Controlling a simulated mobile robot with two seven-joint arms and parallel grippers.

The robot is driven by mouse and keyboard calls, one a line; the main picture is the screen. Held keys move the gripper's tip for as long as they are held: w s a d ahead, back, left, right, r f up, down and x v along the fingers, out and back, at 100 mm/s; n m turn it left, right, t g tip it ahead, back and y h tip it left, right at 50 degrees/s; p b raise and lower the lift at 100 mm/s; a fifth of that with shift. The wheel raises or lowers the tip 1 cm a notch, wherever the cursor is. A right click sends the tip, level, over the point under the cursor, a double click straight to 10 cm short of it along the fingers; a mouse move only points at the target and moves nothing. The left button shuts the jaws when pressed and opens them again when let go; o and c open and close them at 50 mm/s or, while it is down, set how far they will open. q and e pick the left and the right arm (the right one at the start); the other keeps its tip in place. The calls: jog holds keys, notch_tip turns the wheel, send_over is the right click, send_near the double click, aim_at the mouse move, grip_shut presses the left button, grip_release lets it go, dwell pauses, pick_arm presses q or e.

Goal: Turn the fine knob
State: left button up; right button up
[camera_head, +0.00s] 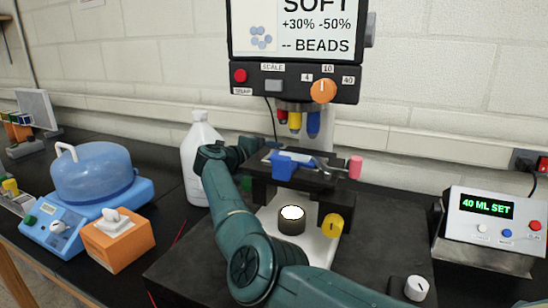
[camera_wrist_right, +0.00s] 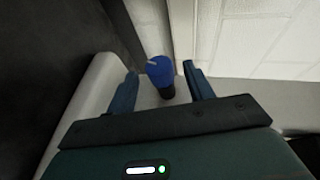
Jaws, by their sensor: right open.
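A blue knob (camera_wrist_right: 160,70) with a white mark on its face and a black shaft shows in the right wrist view. No label is readable on it, so I cannot confirm that it is the fine knob. My right gripper (camera_wrist_right: 159,72) is open, with one finger on each side of the blue knob and a gap on both sides. Depth along the fingers is unclear. In the head view my right arm reaches to the left side of the microscope stage (camera_head: 318,186), and the blue knob is hidden there. A yellow knob (camera_head: 333,225) sits low on the microscope. My left gripper is not in view.
A white bottle (camera_head: 199,150) stands close behind my right arm. The microscope's control box (camera_head: 297,84) and objectives (camera_head: 296,122) are above the stage. A blue bath (camera_head: 93,175) and orange box (camera_head: 118,238) stand left; a dispenser (camera_head: 494,228) stands right.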

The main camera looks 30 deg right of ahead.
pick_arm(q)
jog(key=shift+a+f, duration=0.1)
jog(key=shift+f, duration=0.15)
pick_arm(e)
jog(key=shift+d, duration=0.2)
jog(key=c, duration=1)
pick_arm(q)
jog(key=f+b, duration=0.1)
jog(key=b, duration=0.1)
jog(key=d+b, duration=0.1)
jog(key=b, duration=0.2)
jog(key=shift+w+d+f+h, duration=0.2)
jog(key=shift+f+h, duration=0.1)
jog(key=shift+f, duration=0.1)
pick_arm(e)
jog(key=shift+o, duration=0.2)
jog(key=h, duration=0.1)
jog(key=t+h, duration=0.1)
jog(key=shift+f+m+h, duration=0.3)
jog(key=shift+m, duration=0.1)
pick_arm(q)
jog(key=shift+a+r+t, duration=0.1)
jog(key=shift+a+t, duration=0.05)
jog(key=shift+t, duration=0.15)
pick_arm(e)
jog(key=o, duration=1)
jog(key=shift+c, duration=0.2)
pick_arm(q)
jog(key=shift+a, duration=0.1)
